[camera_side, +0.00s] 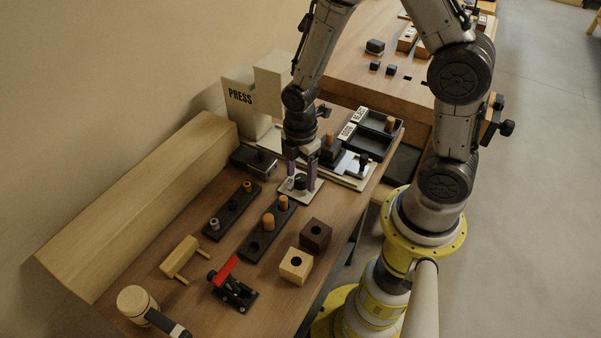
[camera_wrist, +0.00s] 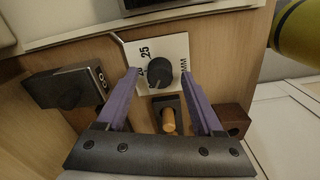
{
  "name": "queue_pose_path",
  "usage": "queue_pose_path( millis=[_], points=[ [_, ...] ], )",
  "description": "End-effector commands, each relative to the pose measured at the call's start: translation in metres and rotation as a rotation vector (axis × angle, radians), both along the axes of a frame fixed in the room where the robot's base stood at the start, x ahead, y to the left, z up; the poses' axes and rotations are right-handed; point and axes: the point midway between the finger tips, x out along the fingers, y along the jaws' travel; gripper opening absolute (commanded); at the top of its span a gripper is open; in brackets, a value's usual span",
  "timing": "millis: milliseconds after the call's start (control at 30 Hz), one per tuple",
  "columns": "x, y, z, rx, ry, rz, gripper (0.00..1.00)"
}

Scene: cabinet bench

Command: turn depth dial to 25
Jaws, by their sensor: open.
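The depth dial (camera_wrist: 160,72) is a round black knob on a white plate (camera_wrist: 177,48) marked with "25", another number partly hidden by a finger, and "MM". In the side view the dial (camera_side: 300,182) sits on its white plate on the bench. My gripper (camera_side: 300,172) is directly above the plate with its fingers pointing down. In the wrist view my gripper (camera_wrist: 163,78) has its purple fingers apart, one on each side of the dial. The gripper is open, with gaps between fingers and knob. I cannot tell the dial's exact reading.
A dark block (camera_side: 254,160) lies left of the dial. A dark peg board (camera_side: 268,230) with wooden pegs is just in front. The PRESS stand (camera_side: 240,103) and the black bins (camera_side: 377,124) are behind. Wooden blocks (camera_side: 296,266) and a red-handled clamp (camera_side: 225,270) are nearer the front.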

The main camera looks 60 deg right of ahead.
Motion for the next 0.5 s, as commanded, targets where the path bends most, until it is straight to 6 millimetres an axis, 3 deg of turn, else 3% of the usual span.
queue_pose_path(
  millis=[200, 500],
  points=[
    [0.0, 0.0, -0.0002, 0.0, 0.0, 0.0, 0.69],
    [0.0001, 0.0, 0.0001, 0.0, -0.001, 0.0, 0.17]
  ],
)
